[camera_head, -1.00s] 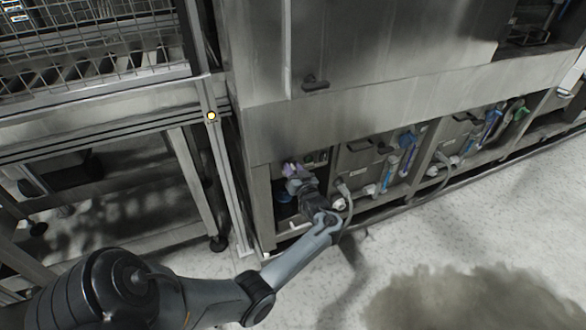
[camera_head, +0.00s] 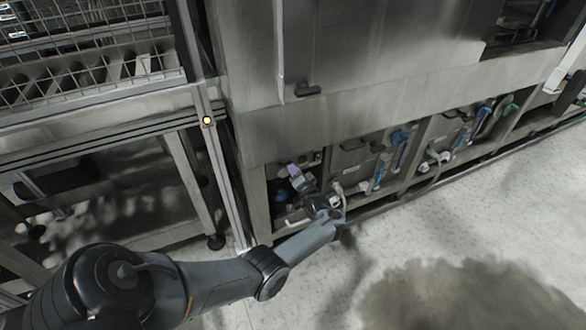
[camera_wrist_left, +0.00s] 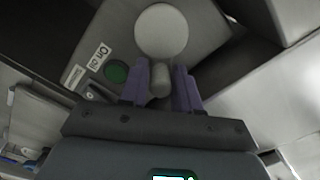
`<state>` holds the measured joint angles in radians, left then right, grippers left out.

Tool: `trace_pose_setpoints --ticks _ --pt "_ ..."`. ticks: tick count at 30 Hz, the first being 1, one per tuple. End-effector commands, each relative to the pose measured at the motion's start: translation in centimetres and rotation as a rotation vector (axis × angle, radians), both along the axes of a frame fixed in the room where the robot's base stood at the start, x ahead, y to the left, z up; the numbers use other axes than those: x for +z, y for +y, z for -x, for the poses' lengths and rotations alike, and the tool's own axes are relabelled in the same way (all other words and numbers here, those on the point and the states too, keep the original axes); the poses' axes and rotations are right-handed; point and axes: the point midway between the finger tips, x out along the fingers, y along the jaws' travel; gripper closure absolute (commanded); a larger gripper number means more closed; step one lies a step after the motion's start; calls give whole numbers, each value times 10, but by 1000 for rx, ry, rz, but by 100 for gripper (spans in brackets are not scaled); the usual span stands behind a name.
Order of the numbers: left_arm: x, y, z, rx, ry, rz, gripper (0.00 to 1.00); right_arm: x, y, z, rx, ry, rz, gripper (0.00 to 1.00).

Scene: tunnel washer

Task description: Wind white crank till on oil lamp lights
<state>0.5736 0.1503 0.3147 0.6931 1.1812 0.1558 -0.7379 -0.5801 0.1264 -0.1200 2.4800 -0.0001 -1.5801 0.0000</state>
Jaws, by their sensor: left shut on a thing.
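The white crank shows in the left wrist view as a round white disc (camera_wrist_left: 162,32) with a short grey handle (camera_wrist_left: 160,80) pointing towards me. My left gripper has purple fingers (camera_wrist_left: 160,88) on both sides of that handle and is shut on it. In the head view my left gripper (camera_head: 295,172) reaches into the low opening at the left end of the machine and hides the crank. The "On oil" lamp (camera_wrist_left: 117,72) is a round green lens left of the crank, beside its label (camera_wrist_left: 98,57); it looks dark green. My right gripper is not in view.
Blue-handled pipes and valves (camera_head: 400,140) line the low bays to the right of my gripper. A steel machine panel (camera_head: 370,70) overhangs the bay. A wire-mesh conveyor frame (camera_head: 85,60) stands at left. The floor (camera_head: 400,250) in front is clear.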

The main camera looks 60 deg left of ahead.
Motion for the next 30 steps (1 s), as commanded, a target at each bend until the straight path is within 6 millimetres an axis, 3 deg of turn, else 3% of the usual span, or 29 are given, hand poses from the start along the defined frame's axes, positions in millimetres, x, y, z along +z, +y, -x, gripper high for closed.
trace_pose_setpoints --ticks 10,26,27,30 --pt "0 2 -3 6 145 -20 99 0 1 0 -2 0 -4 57" --pt "0 1 -3 5 171 -23 98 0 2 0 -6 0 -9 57" --pt "0 1 -3 5 171 -23 66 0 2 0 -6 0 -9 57" --pt "-1 1 -4 5 170 -22 52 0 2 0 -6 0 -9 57"
